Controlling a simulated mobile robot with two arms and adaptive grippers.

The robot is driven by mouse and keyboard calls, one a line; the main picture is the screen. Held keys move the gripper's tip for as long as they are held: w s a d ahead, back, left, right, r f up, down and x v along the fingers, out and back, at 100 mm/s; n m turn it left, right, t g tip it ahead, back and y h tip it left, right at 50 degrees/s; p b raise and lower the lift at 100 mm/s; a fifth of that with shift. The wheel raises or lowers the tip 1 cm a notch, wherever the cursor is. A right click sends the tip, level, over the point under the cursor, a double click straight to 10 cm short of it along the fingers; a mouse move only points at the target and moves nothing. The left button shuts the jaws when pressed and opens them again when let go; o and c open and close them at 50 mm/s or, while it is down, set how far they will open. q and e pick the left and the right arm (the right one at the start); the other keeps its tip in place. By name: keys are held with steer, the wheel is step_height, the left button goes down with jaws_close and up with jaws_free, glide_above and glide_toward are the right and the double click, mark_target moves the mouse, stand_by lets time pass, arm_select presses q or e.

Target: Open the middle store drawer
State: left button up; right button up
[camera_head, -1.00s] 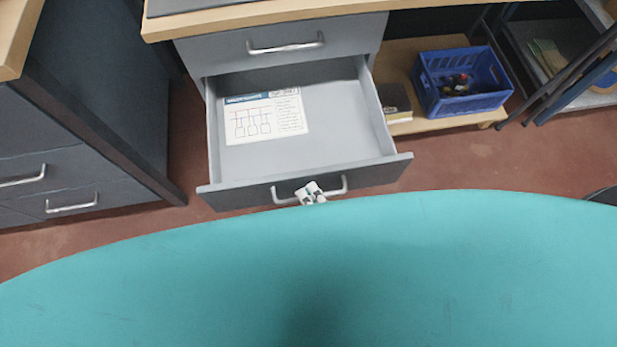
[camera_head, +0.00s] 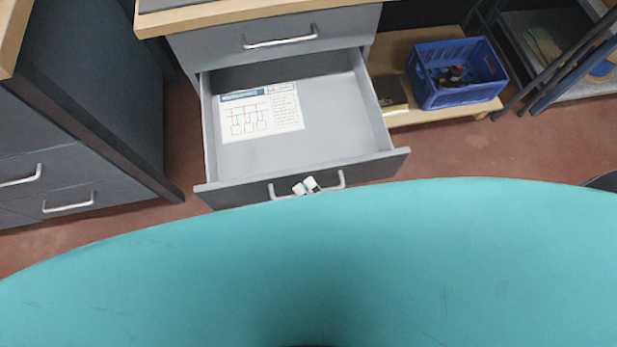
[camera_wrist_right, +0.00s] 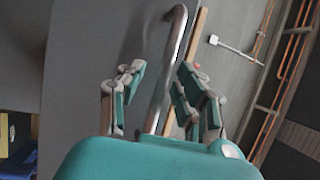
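The store drawer (camera_head: 300,182) below the top drawer is pulled far out of the grey cabinet, with its inside showing. A printed sheet with a diagram (camera_head: 262,112) lies in it. Its bar handle (camera_head: 338,180) is on the dark front. My right gripper (camera_head: 305,186) is at the middle of this handle, with only its pale fingertips showing past my teal body. In the right wrist view, the handle bar (camera_wrist_right: 172,65) passes between the two fingers (camera_wrist_right: 162,88), which stand apart with gaps beside the bar. My left gripper is not in view.
The top drawer (camera_head: 278,45) above is closed. A blue crate (camera_head: 455,92) with small items stands on a low wooden shelf (camera_head: 395,52) to the right. Another dark cabinet with closed drawers (camera_head: 60,180) stands at the left. Red floor shows between the cabinets and my body.

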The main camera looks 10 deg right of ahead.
steer(key=v, duration=1.2)
